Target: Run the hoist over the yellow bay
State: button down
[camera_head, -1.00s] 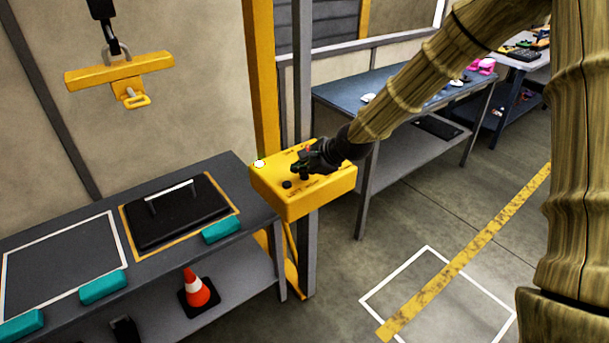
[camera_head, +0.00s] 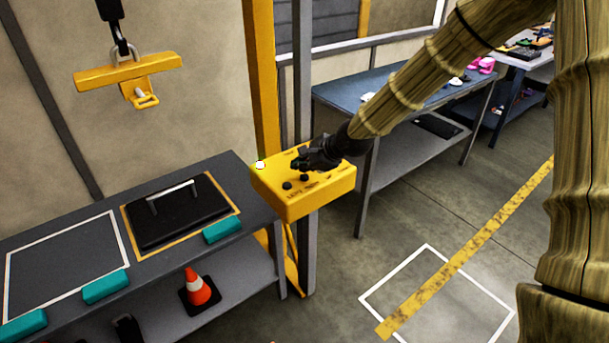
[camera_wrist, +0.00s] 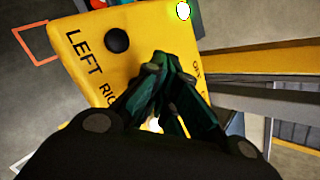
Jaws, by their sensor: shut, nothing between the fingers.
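A black panel with a light handle (camera_head: 170,218) lies inside that bay. My gripper (camera_head: 300,167) is shut and empty, over the yellow control box (camera_head: 300,205). In the wrist view its fingers (camera_wrist: 162,60) are beside the black LEFT button (camera_wrist: 117,40) and partly cover the "RIG…" label. Contact with a button cannot be told.
A white-outlined bay (camera_head: 60,291) lies left on the bench, with teal blocks (camera_head: 105,287) along the front. A cone (camera_head: 197,288) stands on the lower shelf. A yellow post (camera_head: 262,80) rises behind the box. A blue-topped table (camera_head: 345,92) stands behind; the floor at right is clear.

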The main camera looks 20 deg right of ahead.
aim_at(302, 177)
jog(key=shift+r+p, duration=2)
jog(key=shift+r, duration=0.55)
